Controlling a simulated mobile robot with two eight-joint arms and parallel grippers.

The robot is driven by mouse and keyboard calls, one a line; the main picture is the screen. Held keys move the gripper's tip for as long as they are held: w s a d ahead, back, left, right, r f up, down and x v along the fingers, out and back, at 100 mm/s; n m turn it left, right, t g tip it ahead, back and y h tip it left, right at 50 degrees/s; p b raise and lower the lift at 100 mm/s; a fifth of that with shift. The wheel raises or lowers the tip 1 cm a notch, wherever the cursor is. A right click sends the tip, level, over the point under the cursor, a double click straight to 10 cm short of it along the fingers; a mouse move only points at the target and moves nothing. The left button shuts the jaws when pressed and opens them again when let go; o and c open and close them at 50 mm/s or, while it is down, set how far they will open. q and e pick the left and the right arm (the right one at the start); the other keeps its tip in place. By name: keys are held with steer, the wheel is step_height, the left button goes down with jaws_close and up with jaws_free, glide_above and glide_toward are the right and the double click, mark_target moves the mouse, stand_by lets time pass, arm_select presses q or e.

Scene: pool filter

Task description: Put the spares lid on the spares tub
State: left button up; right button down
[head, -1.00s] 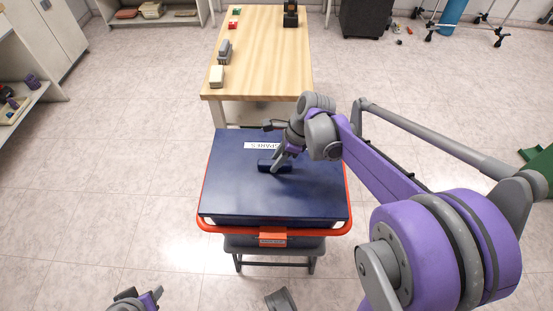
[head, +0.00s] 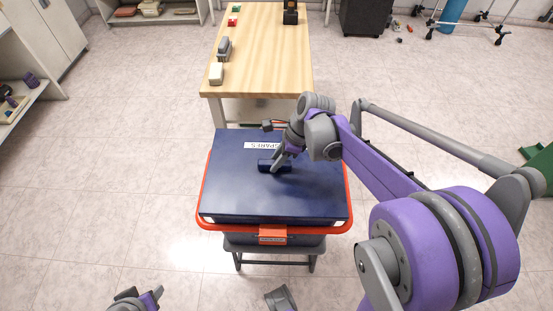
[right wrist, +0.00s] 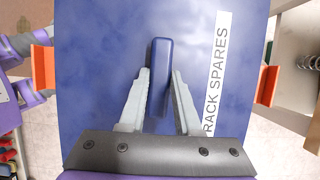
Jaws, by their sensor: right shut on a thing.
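The dark blue spares lid (head: 235,187) is a broad flat square with a bar handle and a white label, reading "RACK SPARES" in the right wrist view (right wrist: 100,40). It lies over the spares tub, whose orange rim (head: 345,200) shows along the left, right and front sides. I cannot tell whether the lid rests on the rim or is held just above it. My right gripper (head: 276,166) is shut on the lid's handle (right wrist: 160,80), a finger on each side. Part of my left gripper (head: 150,299) shows at the bottom left; its jaws are unclear.
The tub stands on a dark stand (head: 238,262). Behind it is a wooden table (head: 265,60) with several small items along its left side and a black device (head: 290,14) at the far end. A shelf (head: 25,115) is at the left; open tiled floor lies on both sides.

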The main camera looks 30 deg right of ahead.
steer(key=c, duration=0.5)
jaws_free()
steer(key=p+v, duration=0.1)
steer(key=v, duration=1)
steer(key=shift+a, duration=0.1)
steer(key=s+a+n+t+h+p, duration=0.1)
steer(key=s+a+n+p, duration=0.1)
steer(key=n, duration=0.6)
steer(key=s+a+n+t+h+p, duration=0.1)
steer(key=s+a+n+p, duration=0.2)
steer(key=s+a+n, duration=0.2)
steer(key=s+a+n+t+h+p, duration=0.1)
steer(key=s+a+n+h+p, duration=0.1)
steer(key=s+n, duration=0.4)
steer(key=shift+a+f+n+p, duration=0.15)
steer(key=shift+a+n+p, duration=0.25)
steer(key=shift+n, duration=0.95)
steer(key=shift+a+f+n+p, duration=0.15)
steer(key=shift+a+n, duration=0.3)
steer(key=shift+n, duration=0.9)
